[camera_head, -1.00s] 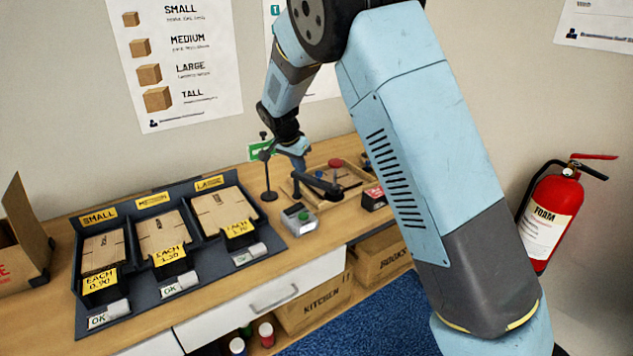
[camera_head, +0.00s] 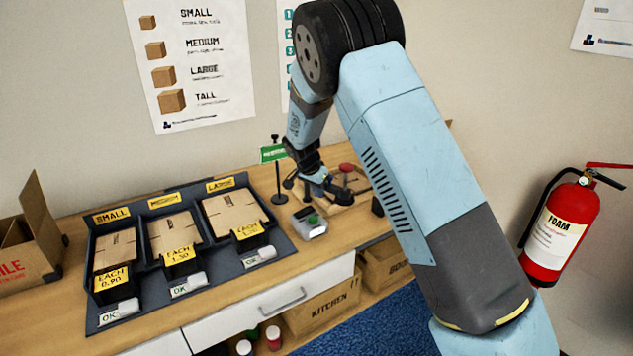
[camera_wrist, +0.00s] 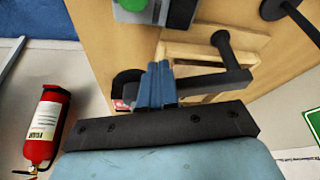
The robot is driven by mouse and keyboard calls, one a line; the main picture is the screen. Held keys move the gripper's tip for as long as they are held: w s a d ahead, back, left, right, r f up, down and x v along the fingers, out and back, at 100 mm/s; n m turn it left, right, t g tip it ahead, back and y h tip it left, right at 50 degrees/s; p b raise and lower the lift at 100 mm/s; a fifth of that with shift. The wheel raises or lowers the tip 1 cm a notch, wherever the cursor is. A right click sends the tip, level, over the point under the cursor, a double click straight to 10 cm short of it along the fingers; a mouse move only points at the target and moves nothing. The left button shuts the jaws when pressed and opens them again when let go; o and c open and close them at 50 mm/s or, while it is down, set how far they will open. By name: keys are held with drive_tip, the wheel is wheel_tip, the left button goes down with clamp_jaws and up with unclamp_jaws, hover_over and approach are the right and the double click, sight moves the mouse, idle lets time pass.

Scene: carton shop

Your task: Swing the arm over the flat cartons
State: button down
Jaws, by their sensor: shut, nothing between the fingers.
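The flat cartons lie in a dark three-bay rack on the bench in the head view: small (camera_head: 115,250), medium (camera_head: 174,235) and large (camera_head: 231,213), left to right. Yellow labels mark each bay of the rack (camera_head: 200,272). My gripper (camera_head: 322,186) is right of the rack, above the bench near a small grey device with a green button (camera_head: 309,223). In the wrist view my gripper's blue fingers (camera_wrist: 160,80) are together with nothing between them. No cartons show in the wrist view.
A black stand (camera_head: 279,190) rises between the rack and my gripper. A wooden tray (camera_wrist: 200,60) lies below my gripper. An open brown box (camera_head: 30,240) stands at the far left. A red extinguisher (camera_head: 562,230) hangs at the right.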

drive_tip(key=shift+w+d+r, duration=0.1)
drive_tip(key=shift+w+d, duration=0.5)
drive_tip(key=shift+w, duration=0.2)
drive_tip(key=shift+w+d+r, duration=0.1)
drive_tip(key=shift+w+d, duration=0.45)
drive_tip(key=shift+w, duration=0.25)
drive_tip(key=shift+w, duration=0.1)
